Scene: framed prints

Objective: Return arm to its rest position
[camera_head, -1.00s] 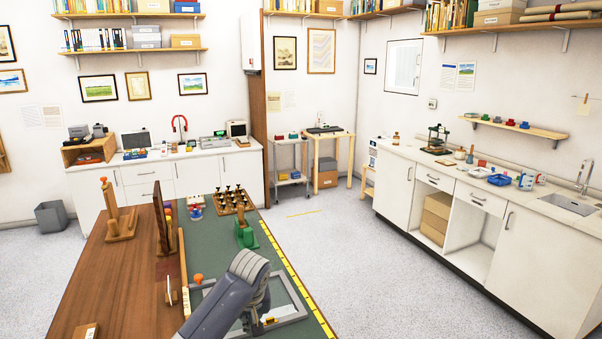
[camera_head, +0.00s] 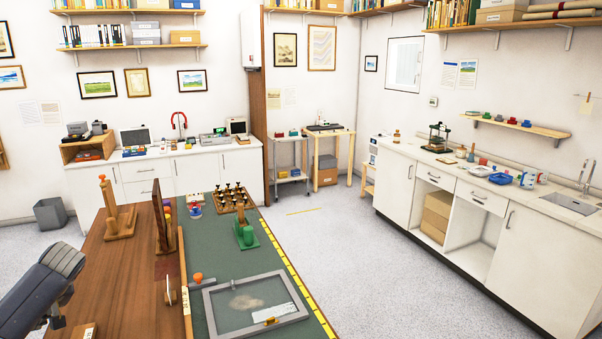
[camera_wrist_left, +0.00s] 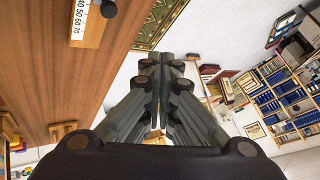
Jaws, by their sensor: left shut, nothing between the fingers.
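My left arm comes into the head view at the lower left, over the left side of the wooden table (camera_head: 135,285). Its fingers cannot be made out there. In the left wrist view my left gripper (camera_wrist_left: 158,70) is shut, with nothing between the fingers. The wooden table edge lies to its left in that view, and the fingers point out past it. My right gripper is in neither current view.
A grey framed screen (camera_head: 216,318) lies on the green mat (camera_head: 213,258), clear of my arm. A wooden upright stand (camera_head: 121,221), a dark wooden panel (camera_head: 161,220), a green clamp-like piece (camera_head: 246,236) and a rack (camera_head: 231,200) stand farther back on the table. Floor is open at right.

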